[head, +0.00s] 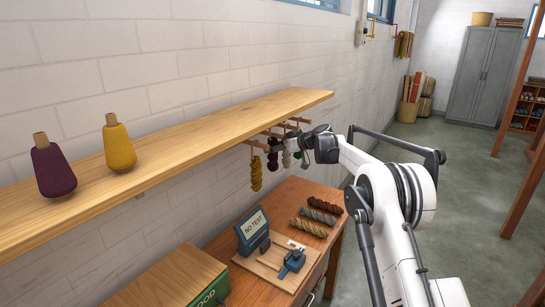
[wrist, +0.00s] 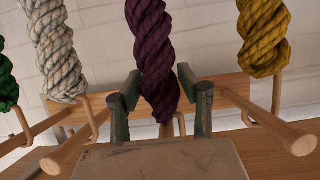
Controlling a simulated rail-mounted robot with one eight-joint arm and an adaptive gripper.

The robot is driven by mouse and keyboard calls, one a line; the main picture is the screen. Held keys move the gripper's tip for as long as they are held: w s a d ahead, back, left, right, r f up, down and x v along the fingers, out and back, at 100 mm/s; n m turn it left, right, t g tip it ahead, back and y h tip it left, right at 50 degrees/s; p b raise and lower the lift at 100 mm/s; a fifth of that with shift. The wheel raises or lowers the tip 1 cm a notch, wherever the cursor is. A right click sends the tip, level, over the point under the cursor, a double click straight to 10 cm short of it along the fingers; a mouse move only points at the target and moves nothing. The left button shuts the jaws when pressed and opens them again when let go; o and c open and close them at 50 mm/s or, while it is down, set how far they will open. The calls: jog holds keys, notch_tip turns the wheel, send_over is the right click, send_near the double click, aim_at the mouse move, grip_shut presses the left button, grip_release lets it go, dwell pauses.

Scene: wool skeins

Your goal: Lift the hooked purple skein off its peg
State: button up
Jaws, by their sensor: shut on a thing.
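The purple skein (wrist: 155,50) is in the middle of the wrist view, which looks upside down. It also shows in the head view (head: 272,160), hanging under the shelf between the yellow and white skeins. My gripper (wrist: 160,88) has one finger on each side of the skein near its hooked end and is shut on it. In the head view my gripper (head: 305,146) reaches in from the right and is partly hidden. A bit of the purple skein's hook and peg shows behind my gripper body. I cannot tell whether the hook rests on the peg.
The yellow skein (wrist: 263,35), white skein (wrist: 50,45) and green skein (wrist: 6,75) hang on neighbouring pegs close by. The wooden shelf (head: 200,135) holds two cones of yarn. The table (head: 285,195) below bears several rolled skeins, a sign and a blue tool.

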jog(key=s+d+b, duration=0.1)
jog(key=s+d, duration=0.3)
jog(key=d, duration=0.4)
jog(key=s+d+b, duration=0.1)
jog(key=s+d, duration=0.3)
jog(key=d, duration=0.4)
jog(key=shift+s+b, duration=0.3)
jog(key=shift+b, duration=0.05)
jog(key=shift+s+a, duration=0.1)
jog(key=shift+a, duration=0.05)
jog(key=s, duration=0.1)
jog(key=s+a+b, duration=0.1)
jog(key=s, duration=0.1)
jog(key=shift+a+b, duration=0.3)
dwell(0.4)
jog(key=s+d+b, duration=0.2)
jog(key=s+d, duration=0.4)
jog(key=d, duration=0.6)
jog(key=shift+s+d, duration=0.15)
jog(key=shift+s, duration=0.15)
dwell(0.6)
jog(key=shift+f, duration=0.15)
